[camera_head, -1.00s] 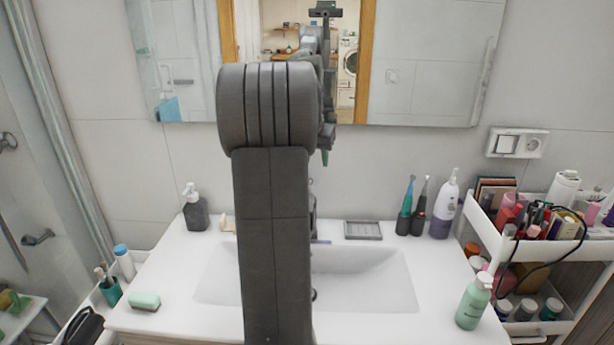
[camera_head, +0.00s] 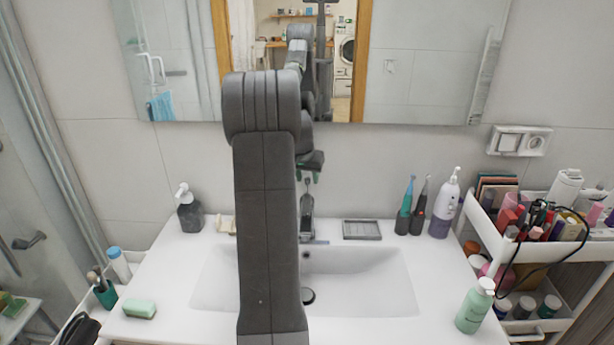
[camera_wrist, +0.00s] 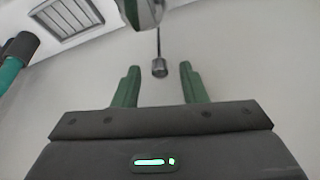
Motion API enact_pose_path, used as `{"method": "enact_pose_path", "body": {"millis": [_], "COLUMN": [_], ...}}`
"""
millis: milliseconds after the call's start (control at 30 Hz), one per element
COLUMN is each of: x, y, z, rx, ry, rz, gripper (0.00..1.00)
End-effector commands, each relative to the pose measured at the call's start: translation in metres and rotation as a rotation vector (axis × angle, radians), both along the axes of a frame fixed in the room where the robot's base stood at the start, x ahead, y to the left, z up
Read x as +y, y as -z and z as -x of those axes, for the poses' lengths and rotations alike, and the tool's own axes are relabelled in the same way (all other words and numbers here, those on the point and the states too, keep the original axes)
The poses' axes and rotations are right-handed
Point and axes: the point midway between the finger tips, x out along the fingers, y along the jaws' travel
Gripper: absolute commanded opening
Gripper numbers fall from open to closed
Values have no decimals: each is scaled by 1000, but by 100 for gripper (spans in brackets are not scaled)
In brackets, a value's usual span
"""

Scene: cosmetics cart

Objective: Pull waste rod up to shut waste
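The waste rod (camera_wrist: 158,52) shows in the wrist view as a thin dark rod with a small cylindrical knob (camera_wrist: 159,69) at its end. My gripper (camera_wrist: 159,66) is open, its two green fingers apart. The knob appears between the fingertips, touching neither; its depth is hard to tell. In the head view my gripper (camera_head: 308,176) hangs just above the chrome faucet (camera_head: 307,215), fingers down. The faucet is partly visible at the wrist view's top edge. The round waste plug (camera_head: 308,296) shows in the basin (camera_head: 360,275), partly beside my arm.
A grey soap dish (camera_head: 362,229) lies right of the faucet. Two electric toothbrushes (camera_head: 411,215) and a white-purple bottle (camera_head: 446,205) stand further right. A dark soap dispenser (camera_head: 190,212) stands left. The mirror (camera_head: 420,60) and wall are close behind my gripper.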

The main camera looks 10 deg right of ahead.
Motion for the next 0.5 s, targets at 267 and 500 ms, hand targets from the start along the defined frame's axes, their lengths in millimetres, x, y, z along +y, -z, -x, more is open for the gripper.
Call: {"method": "enact_pose_path", "body": {"millis": [267, 500], "x": [0, 0], "y": [0, -10], "z": [0, 0], "rx": [0, -2], "ry": [0, 0], "rz": [0, 0], "gripper": [0, 0]}}
